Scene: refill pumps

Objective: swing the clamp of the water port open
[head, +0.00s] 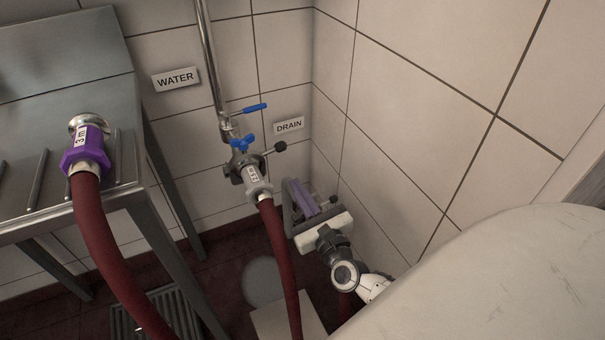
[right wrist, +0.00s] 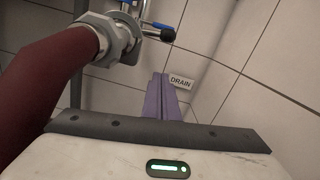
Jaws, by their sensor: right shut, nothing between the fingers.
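The water port is the metal pipe end (head: 229,130) with blue handles, below the WATER sign. A dark clamp (head: 240,163) sits around the joint between pipe and hose end; its arm points right to a black knob (head: 280,146). The knob also shows in the right wrist view (right wrist: 168,35). A red hose (head: 281,250) with a grey collar (head: 257,190) hangs from the joint. My right gripper (head: 296,186) is below and right of the knob, apart from it. Its purple fingers (right wrist: 160,85) are together and empty. My left gripper is out of view.
A steel table (head: 60,215) stands at the left, with a second red hose end in a purple collar (head: 85,150) on it. The DRAIN sign (head: 289,125) is on the back wall. The tiled right wall (head: 400,130) is close to my right arm. A floor grate (head: 165,312) lies below.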

